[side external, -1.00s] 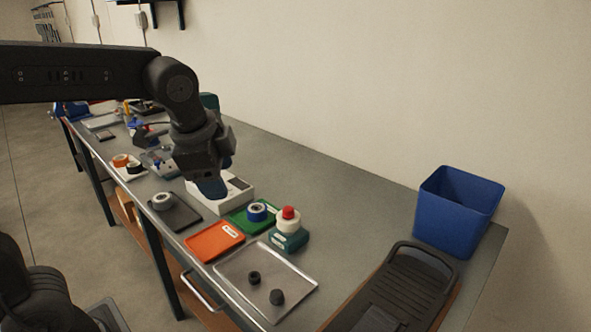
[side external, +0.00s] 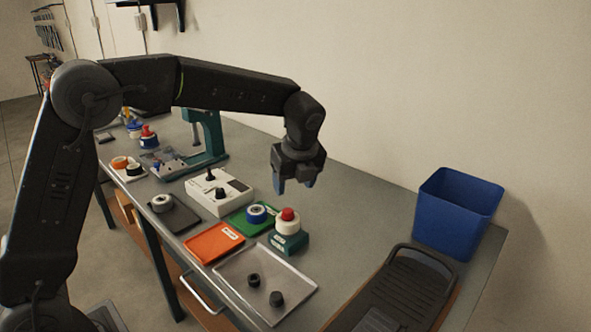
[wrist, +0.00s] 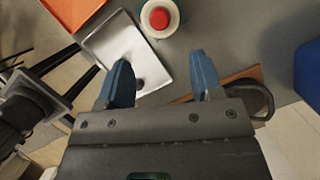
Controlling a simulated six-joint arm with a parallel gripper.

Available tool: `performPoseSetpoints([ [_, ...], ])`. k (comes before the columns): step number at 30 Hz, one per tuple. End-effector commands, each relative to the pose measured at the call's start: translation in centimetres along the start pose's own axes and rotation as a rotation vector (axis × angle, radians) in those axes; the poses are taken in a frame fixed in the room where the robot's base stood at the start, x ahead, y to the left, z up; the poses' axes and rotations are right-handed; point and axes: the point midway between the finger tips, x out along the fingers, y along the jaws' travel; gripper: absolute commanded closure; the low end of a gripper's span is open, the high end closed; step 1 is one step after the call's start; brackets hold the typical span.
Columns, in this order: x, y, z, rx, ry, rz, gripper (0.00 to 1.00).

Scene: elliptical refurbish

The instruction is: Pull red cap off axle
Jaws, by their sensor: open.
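The red cap (side external: 288,214) sits on top of a cream round part on a teal block (side external: 291,242) on the bench. In the wrist view the red cap (wrist: 159,18) shows from above at the top, centred in the cream ring (wrist: 174,25). My gripper (side external: 295,185) hangs above the bench, pointing down, a little above and behind the cap in the side view. Its blue fingers (wrist: 163,80) are apart and nothing is between them; the cap lies beyond the fingertips. The axle is not visible under the cap.
A metal tray (side external: 235,270) with two dark round parts lies in front of the teal block. Orange (side external: 213,243) and green mats lie left, the green one holding a blue-and-white wheel (side external: 257,213). A blue bin (side external: 457,210) and a black slatted rack (side external: 405,285) stand right.

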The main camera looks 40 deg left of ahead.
Motion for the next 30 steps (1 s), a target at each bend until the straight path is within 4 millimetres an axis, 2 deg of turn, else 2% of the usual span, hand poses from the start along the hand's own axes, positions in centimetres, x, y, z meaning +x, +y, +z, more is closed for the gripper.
performPoseSetpoints([
  [1,1.1,0.1,0.0,-0.001,0.001,0.004,0.40],
  [9,6.1,0.1,0.0,-0.002,0.001,0.003,0.40],
  [15,8.6,0.0,0.0,-0.003,0.001,0.002,0.40],
  [21,9.6,0.0,0.0,-0.003,0.000,-0.001,0.40],
  [29,9.6,0.0,0.0,-0.003,0.000,-0.001,0.40],
  [30,9.6,0.0,0.0,-0.003,0.000,-0.001,0.44],
])
